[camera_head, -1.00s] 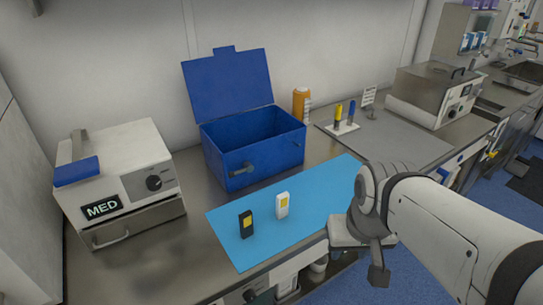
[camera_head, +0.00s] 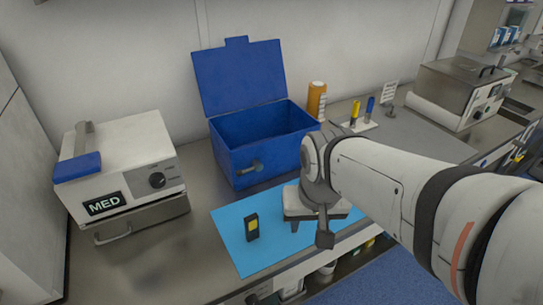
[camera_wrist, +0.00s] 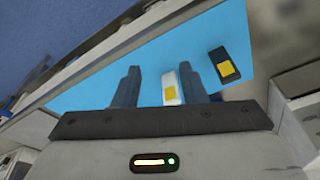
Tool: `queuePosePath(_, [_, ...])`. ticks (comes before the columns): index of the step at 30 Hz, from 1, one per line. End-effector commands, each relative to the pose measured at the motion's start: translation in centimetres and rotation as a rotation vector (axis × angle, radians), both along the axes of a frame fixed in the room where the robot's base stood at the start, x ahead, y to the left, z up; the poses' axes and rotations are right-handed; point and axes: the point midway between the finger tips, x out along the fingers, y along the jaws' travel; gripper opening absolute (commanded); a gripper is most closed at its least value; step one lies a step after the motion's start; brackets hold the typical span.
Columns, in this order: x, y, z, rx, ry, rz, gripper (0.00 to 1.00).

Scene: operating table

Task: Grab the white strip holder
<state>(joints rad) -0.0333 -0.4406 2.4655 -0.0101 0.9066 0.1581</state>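The white strip holder (camera_wrist: 170,88) has a yellow label and stands on the blue mat (camera_head: 237,250). In the wrist view it appears between the two fingers of my gripper (camera_wrist: 159,68), closer to the right finger. The fingers are apart and hold nothing. In the head view my gripper (camera_head: 309,228) is over the right part of the mat, and my arm hides the white holder. A similar black holder (camera_head: 252,228) with a yellow label stands to the left; it shows at upper right in the wrist view (camera_wrist: 228,66).
An open blue box (camera_head: 255,159) stands behind the mat. A white MED device (camera_head: 137,149) is at left. An orange bottle (camera_head: 316,100) and a white stand with yellow and blue pens (camera_head: 357,125) are at the back. The mat's front left is clear.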

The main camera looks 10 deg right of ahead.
Motion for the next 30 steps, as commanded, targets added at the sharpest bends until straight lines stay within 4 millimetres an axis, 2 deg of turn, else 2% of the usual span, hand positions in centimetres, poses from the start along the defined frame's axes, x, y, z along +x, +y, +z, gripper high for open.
queuePosePath(1, [1.1, 0.1, 0.7, 0.015, 0.02, -0.072, 0.38])
queuePosePath(6, [5.3, 0.0, 1.8, 0.075, 0.093, -0.459, 0.38])
queuePosePath(12, [9.9, -0.2, 1.7, 0.112, 0.159, -0.882, 0.38])
queuePosePath(15, [11.3, -0.3, 1.5, 0.119, 0.176, -1.024, 0.38])
queuePosePath(20, [12.3, -0.3, 0.7, 0.121, 0.188, -1.131, 0.38])
queuePosePath(30, [12.4, -0.1, -3.1, 0.119, 0.191, -1.14, 0.38])
